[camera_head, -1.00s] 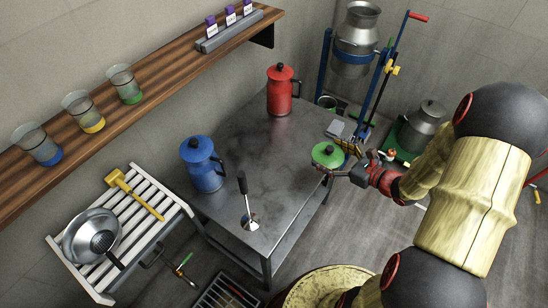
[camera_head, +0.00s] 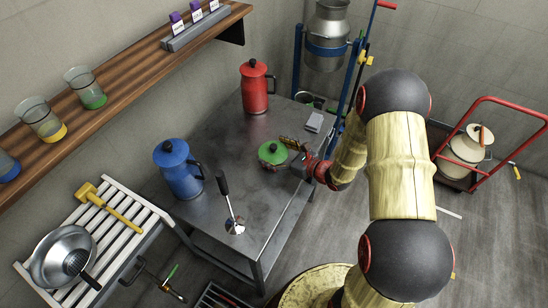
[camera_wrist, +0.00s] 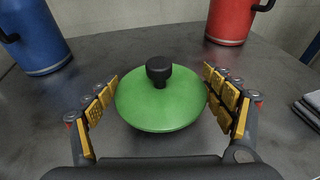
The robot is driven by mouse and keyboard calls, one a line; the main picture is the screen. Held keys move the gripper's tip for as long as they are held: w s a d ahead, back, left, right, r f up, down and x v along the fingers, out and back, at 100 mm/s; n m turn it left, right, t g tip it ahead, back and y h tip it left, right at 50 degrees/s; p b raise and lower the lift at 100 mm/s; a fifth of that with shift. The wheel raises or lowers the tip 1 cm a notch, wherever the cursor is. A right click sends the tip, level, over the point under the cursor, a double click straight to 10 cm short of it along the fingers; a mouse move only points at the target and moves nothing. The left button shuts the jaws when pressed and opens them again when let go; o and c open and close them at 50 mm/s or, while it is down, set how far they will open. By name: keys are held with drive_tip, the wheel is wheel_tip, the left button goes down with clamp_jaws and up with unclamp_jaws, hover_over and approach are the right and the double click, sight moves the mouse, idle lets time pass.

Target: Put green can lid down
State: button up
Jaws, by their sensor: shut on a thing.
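The green can lid (camera_head: 272,152), a shallow round lid with a black knob, is over the grey metal table (camera_head: 215,140). In the wrist view the lid (camera_wrist: 160,105) lies between the yellow-padded fingers, knob up and nearly level. My gripper (camera_wrist: 160,100) is shut on its rim from both sides. In the head view my gripper (camera_head: 284,158) comes in from the right. The lid is at or very close to the table top; I cannot tell whether it touches.
On the table stand a red can (camera_head: 255,88) behind the lid and a blue can (camera_head: 178,170) at left. A ladle-like tool (camera_head: 228,205) stands in front, and grey folded cloths (camera_head: 314,122) lie at the back right edge. The table between these is clear.

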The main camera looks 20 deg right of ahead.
sight(274, 158)
drive_tip(key=shift+f+b, duration=0.4)
drive_tip(key=shift+f, duration=0.95)
drive_tip(key=shift+f+b, duration=0.4)
drive_tip(key=shift+f, duration=0.1)
drive_tip(key=shift+s+f, duration=0.1)
drive_tip(key=shift+f, duration=0.05)
drive_tip(key=o, duration=1.1)
drive_tip(key=shift+o, duration=0.2)
